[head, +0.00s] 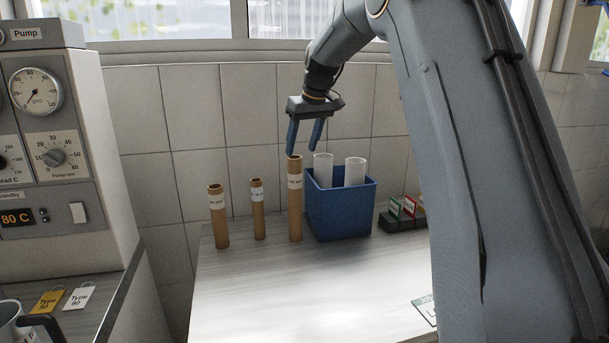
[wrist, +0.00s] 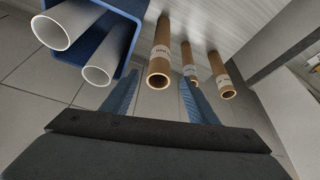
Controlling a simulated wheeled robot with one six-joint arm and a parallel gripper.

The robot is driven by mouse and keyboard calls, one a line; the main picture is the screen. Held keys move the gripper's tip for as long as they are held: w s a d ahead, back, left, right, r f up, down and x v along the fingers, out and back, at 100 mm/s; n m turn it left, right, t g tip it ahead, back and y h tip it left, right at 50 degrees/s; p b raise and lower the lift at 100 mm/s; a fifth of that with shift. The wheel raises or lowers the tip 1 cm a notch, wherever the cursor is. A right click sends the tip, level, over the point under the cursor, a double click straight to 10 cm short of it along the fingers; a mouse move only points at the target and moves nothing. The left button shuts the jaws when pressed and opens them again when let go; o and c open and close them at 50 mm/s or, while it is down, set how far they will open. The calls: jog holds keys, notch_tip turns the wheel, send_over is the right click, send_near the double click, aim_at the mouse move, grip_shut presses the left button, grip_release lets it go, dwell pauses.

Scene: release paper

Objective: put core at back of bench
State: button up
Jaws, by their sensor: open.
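Three brown cardboard cores with white labels stand upright near the back edge of the bench (head: 270,290). The tallest core (head: 295,212) is beside the blue bin, a short thin core (head: 258,212) is in the middle, and a medium core (head: 218,218) is at the left. My gripper (head: 303,152) is open and empty, pointing down just above the tallest core's top. In the wrist view the tallest core (wrist: 160,55) lies between the fingers (wrist: 152,92), with the other cores to its right. Whether the fingertips touch it I cannot tell.
A blue bin (head: 341,212) holding two white tubes (head: 355,171) stands right of the tallest core. A dark rack with small cards (head: 403,220) is farther right. The tiled wall is close behind. The bench's front middle is clear. A pump unit (head: 62,150) stands left.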

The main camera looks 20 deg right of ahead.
jog(key=s+f+m+g, duration=0.1)
jog(key=s+f, duration=0.6)
jog(key=s, duration=0.6)
jog(key=s+a+f+m+g+h, duration=0.1)
jog(key=s+f, duration=0.7)
jog(key=s, duration=0.6)
jog(key=s+a+f+m+g, duration=0.1)
jog(key=s+f, duration=0.6)
jog(key=s, duration=0.7)
jog(key=shift+a+f+m, duration=0.2)
jog(key=shift+f+m, duration=0.1)
jog(key=shift+f, duration=0.05)
